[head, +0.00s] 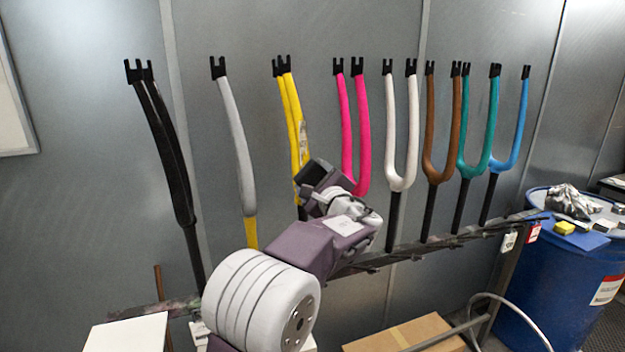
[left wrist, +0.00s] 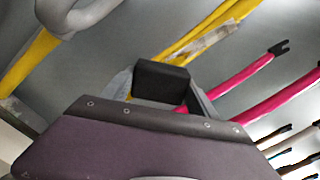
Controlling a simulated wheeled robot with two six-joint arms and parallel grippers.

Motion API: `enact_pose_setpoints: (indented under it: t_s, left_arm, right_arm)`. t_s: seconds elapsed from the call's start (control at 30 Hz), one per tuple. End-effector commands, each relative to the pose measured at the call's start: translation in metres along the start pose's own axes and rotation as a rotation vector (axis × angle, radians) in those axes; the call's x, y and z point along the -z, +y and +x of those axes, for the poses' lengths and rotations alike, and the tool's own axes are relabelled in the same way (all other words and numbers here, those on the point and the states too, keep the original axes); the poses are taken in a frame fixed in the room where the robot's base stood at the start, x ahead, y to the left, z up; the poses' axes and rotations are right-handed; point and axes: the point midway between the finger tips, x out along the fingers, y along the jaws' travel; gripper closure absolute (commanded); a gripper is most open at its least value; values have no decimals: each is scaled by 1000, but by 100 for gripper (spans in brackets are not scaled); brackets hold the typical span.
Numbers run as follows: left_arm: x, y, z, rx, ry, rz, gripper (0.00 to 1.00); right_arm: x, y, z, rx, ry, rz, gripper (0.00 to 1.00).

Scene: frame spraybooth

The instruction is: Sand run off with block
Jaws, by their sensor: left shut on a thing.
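My left gripper (head: 318,180) is shut on a dark sanding block (left wrist: 161,82), which sits between its fingers in the left wrist view. In the head view it is near the lower part of the yellow fork (head: 293,100) and hides part of it. A rough greyish patch (head: 303,136) marks the yellow fork's side just above the gripper. The fork also shows behind the block in the left wrist view (left wrist: 185,45), with the pale patch (left wrist: 212,38) on it. I cannot tell whether the block touches the fork. My right gripper is not in view.
A grey and yellow fork (head: 236,130) stands to the left and a pink fork (head: 363,130) to the right, close by. Several other forks stand along the rack rail (head: 440,245). A blue drum (head: 560,285) with small items on top stands at the right.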

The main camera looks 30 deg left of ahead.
Motion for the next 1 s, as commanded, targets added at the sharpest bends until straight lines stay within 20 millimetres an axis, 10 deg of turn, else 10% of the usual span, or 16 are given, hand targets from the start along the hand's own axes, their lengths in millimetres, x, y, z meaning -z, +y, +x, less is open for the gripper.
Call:
enact_pose_setpoints:
  t_s: [1.0]
  left_arm:
    - [-1, -1, -61, 1, -1, 1, 64]
  right_arm:
    - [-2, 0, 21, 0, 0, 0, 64]
